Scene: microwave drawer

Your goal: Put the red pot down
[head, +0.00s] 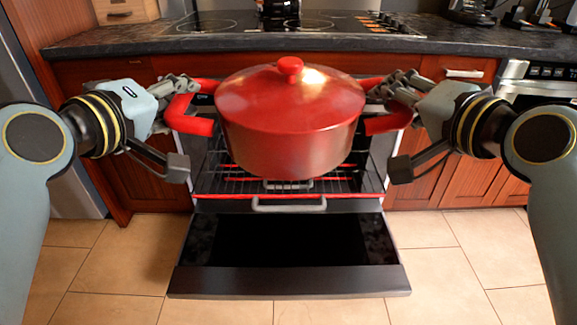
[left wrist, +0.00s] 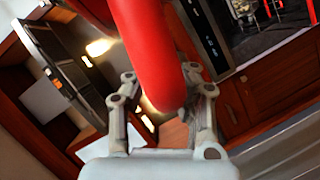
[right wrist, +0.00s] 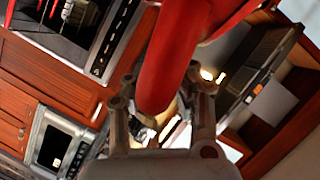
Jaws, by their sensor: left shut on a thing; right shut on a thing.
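The red pot (head: 290,130) with its red lid on hangs level between my two grippers, in front of the stove and above the open oven. My left gripper (head: 180,115) is shut on the pot's left handle, which also shows in the left wrist view (left wrist: 145,45). My right gripper (head: 397,120) is shut on the pot's right handle, seen in the right wrist view (right wrist: 172,60). The pot hides part of the oven's inside.
The oven door (head: 290,282) is folded down, with a rack (head: 225,186) above it. A dark countertop (head: 120,42) holds a cooktop (head: 345,24) with a dark pot (head: 280,8) at its back. A wooden box (head: 125,11) stands back left. The tiled floor is clear at both sides.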

